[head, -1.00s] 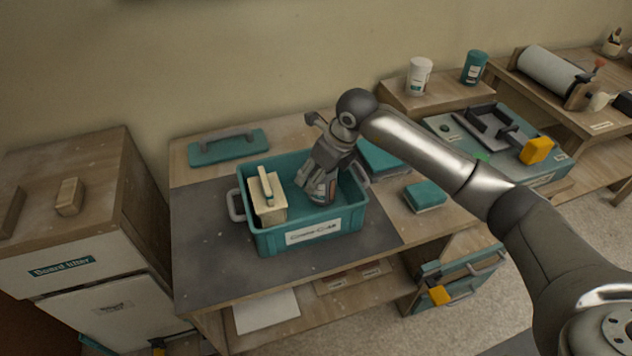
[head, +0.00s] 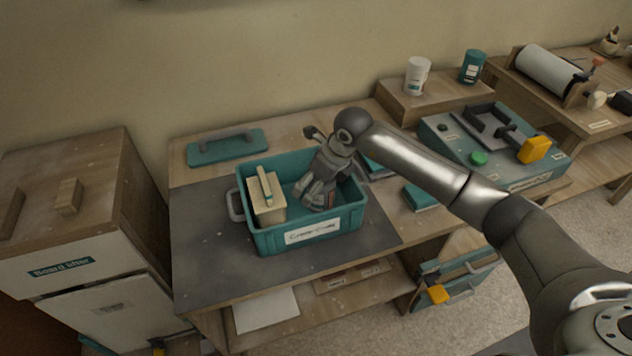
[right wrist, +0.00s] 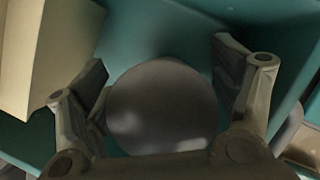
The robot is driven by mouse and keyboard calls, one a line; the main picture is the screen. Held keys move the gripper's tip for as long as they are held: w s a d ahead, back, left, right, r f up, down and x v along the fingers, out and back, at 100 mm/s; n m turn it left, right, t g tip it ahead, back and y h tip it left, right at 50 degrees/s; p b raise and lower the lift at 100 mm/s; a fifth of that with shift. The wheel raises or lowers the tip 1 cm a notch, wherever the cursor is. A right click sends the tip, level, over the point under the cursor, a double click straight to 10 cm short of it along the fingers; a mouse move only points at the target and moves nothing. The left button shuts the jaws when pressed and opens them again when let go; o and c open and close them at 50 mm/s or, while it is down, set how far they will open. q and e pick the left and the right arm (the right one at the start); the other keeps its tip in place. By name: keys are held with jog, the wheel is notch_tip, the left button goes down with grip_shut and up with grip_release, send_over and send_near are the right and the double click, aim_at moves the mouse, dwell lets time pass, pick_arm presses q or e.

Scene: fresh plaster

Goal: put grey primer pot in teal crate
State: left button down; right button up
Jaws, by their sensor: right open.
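The teal crate (head: 268,240) stands on the dark mat of the workbench, with a label on its front wall. My right gripper (head: 318,197) reaches down inside the crate, right of a cream block-shaped tool. The grey primer pot shows in the right wrist view as a dark grey round top (right wrist: 162,106) between my open fingers (right wrist: 165,110). Small gaps show beside it. In the head view the pot is mostly hidden behind the fingers. Whether it rests on the crate floor I cannot tell. My left gripper is not in view.
The cream tool with a handle (head: 270,205) fills the crate's left part; it shows at the upper left of the wrist view. A teal float (head: 228,150) lies behind the crate. Teal blocks (head: 421,197) lie to the right. White (head: 418,77) and teal (head: 473,67) pots stand farther back.

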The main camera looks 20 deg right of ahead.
jog(key=shift+r, duration=0.15)
jog(key=b+v, duration=0.1)
jog(key=v, duration=1.1)
